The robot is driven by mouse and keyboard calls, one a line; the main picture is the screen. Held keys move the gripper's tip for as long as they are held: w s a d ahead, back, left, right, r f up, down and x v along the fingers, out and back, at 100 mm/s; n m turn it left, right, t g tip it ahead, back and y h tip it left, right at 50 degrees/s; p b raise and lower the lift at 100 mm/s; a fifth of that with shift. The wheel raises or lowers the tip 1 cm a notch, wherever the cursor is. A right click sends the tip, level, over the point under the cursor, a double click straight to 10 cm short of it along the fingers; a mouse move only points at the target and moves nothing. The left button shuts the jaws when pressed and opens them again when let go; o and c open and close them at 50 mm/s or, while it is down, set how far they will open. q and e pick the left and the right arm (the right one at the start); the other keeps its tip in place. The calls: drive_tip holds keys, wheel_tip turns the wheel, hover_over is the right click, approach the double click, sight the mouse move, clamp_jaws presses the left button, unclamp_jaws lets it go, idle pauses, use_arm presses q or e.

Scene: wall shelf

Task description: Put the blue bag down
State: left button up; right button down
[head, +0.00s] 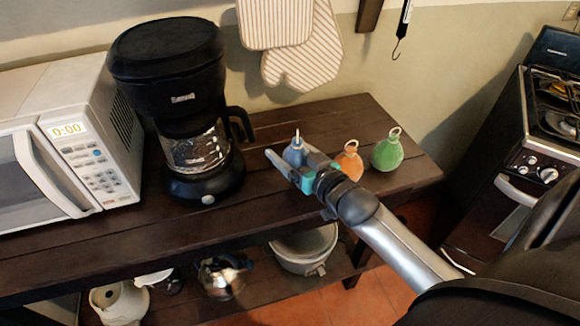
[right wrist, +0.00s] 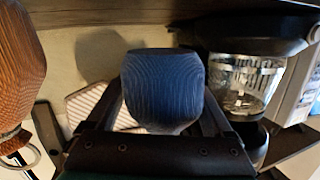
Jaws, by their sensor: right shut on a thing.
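The blue bag (head: 295,153) is between the fingers of my right gripper (head: 297,163), over the dark wooden shelf (head: 270,195), right of the coffee maker. In the right wrist view the blue bag (right wrist: 162,88) fills the space between the two fingers (right wrist: 165,120), which are shut on it. That view looks inverted, and wall shows between the bag's base and the shelf, so the bag appears held a little above the board. An orange bag (head: 349,162) and a green bag (head: 388,151) stand to its right. My left gripper is not in view.
A black coffee maker (head: 170,60) and a white microwave (head: 75,145) stand left on the shelf. Striped mitts (head: 300,60) hang on the wall behind. A pot (head: 303,250) and kettle (head: 222,275) sit on the lower board. A stove (head: 530,150) is at right.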

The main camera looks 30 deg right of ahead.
sight(290, 164)
wheel_tip(290, 164, down, 4)
drive_tip(key=shift+r+b, duration=0.1)
drive_tip(key=shift+b, duration=0.6)
unclamp_jaws()
drive_tip(key=shift+f, duration=0.2)
drive_tip(key=shift+r, duration=0.2)
drive_tip(key=s+r+p, duration=0.2)
drive_tip(key=s, duration=1)
drive_tip(key=shift+d, duration=0.25)
drive_tip(key=shift+f, duration=0.1)
